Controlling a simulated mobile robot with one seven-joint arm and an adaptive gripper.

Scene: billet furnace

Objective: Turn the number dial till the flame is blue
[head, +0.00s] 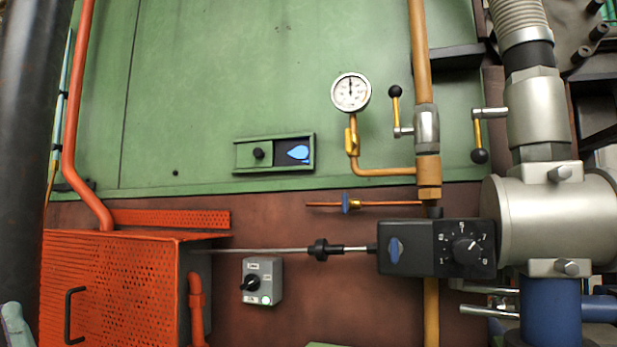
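The number dial (466,250) is a round black knob with white marks and numbers around it, on the right part of a black control box (405,250). The numbers are too small to read surely. A sight window (275,139) in the green wall has its slide with a black knob at the left, and the opening at the right shows a blue flame (298,153). I do not see my gripper in the head view.
A pressure gauge (351,92) and a brass pipe (421,60) with lever valves stand above the control box. A grey switch box (262,281) with a lit green lamp sits lower left. An orange perforated guard (115,290) fills the lower left. Large metal pipework (545,215) crowds the right.

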